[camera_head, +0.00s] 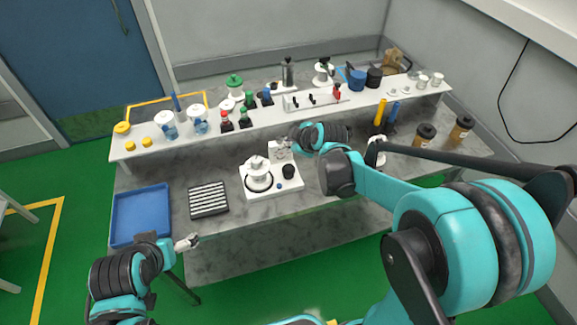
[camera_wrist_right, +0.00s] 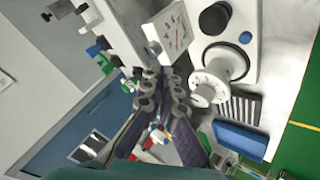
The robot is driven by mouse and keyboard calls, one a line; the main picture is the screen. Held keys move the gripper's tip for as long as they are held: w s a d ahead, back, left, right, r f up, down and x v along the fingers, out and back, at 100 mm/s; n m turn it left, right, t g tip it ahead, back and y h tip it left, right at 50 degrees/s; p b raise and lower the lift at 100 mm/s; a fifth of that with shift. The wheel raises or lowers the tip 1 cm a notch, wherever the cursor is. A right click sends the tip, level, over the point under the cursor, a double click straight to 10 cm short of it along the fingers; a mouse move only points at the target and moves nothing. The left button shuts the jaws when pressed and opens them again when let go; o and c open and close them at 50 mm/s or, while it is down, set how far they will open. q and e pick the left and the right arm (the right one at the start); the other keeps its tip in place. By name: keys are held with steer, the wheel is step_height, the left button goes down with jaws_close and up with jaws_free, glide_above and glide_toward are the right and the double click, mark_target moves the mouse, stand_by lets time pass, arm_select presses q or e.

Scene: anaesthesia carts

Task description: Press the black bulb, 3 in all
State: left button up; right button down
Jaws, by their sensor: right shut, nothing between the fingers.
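The black bulb (camera_head: 288,171) stands on the right part of a white device base (camera_head: 290,190) on the grey bench. In the right wrist view the black bulb (camera_wrist_right: 214,18) is near the top, beside a small blue button (camera_wrist_right: 245,37). My right gripper (camera_head: 292,147) is beside the device's small gauge panel, behind the bulb in the head view and apart from it. In the right wrist view its fingers (camera_wrist_right: 163,82) are together and empty. My left gripper (camera_head: 188,243) is low at the front left, off the bench edge, too small to judge.
The gauge panel (camera_wrist_right: 172,36) rises close to my right fingers. A white round knob unit (camera_head: 258,174) stands on the device's left. A black slotted rack (camera_head: 208,199) and a blue tray (camera_head: 141,215) lie further left. A raised shelf (camera_head: 270,117) with bottles runs behind.

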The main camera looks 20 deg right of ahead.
mark_target(287, 165)
steer(key=shift+f+b, duration=3.55)
steer(key=shift+f, duration=0.85)
steer(key=shift+f, duration=0.1)
steer(key=shift+f+b, duration=0.25)
steer(key=shift+b, duration=0.1)
steer(key=shift+f+b, duration=0.7)
steer(key=shift+f, duration=0.15)
steer(key=shift+r, duration=0.1)
steer(key=shift+r+p, duration=1.05)
steer(key=shift+r, duration=0.15)
steer(key=shift+r+p, duration=2.05)
steer(key=shift+r, duration=0.4)
